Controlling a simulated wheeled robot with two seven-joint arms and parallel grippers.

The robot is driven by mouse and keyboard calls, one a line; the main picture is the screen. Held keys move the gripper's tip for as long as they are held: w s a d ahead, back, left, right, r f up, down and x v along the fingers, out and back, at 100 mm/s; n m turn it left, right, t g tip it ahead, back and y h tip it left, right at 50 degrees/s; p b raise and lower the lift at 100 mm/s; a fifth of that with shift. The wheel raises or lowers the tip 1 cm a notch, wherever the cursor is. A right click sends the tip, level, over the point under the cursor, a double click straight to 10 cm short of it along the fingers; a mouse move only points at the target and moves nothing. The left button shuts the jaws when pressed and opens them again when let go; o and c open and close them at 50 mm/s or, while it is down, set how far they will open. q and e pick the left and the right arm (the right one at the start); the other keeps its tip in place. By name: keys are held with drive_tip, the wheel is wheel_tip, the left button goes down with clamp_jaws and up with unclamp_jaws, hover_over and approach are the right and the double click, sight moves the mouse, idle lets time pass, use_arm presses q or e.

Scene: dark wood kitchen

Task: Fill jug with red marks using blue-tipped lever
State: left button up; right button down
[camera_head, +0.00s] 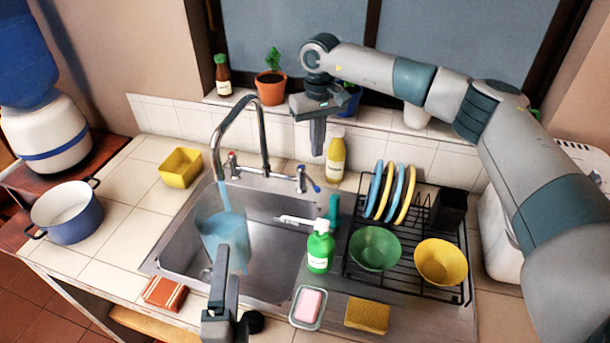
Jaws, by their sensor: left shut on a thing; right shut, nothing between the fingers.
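A clear jug (224,233) with a bluish look is in the left part of the sink, under the tap spout (222,132). A stream of water (223,195) runs from the spout into it. I cannot make out red marks on it. My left gripper (219,265) comes up from the bottom and is shut on the jug, at its near side. The blue-tipped lever (309,182) is right of the spout's base, the red-tipped lever (233,165) left of it. My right gripper (318,148) is shut and empty, above the blue-tipped lever and apart from it.
A green soap bottle (320,250) and a dish rack (432,280) with plates and bowls stand right of the sink (178,240). A yellow bottle (336,158) stands behind, close to my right gripper. A blue pot (72,222) and yellow box (181,168) are left.

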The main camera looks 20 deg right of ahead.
sight(308, 179)
drive_tip(key=w+d+f+m+y, duration=0.2)
drive_tip(key=d+m, duration=0.7)
drive_tip(key=m, duration=0.8)
drive_tip(key=shift+w+y, duration=0.15)
drive_tip(key=shift+y, duration=0.25)
drive_tip(key=shift+a+f, duration=0.1)
drive_tip(key=shift+f, duration=0.1)
drive_tip(key=s+a+f, duration=0.1)
drive_tip(key=a+f, duration=0.5)
drive_tip(key=f, duration=0.3)
drive_tip(key=shift+a+f, duration=0.15)
drive_tip(key=shift+f, duration=0.05)
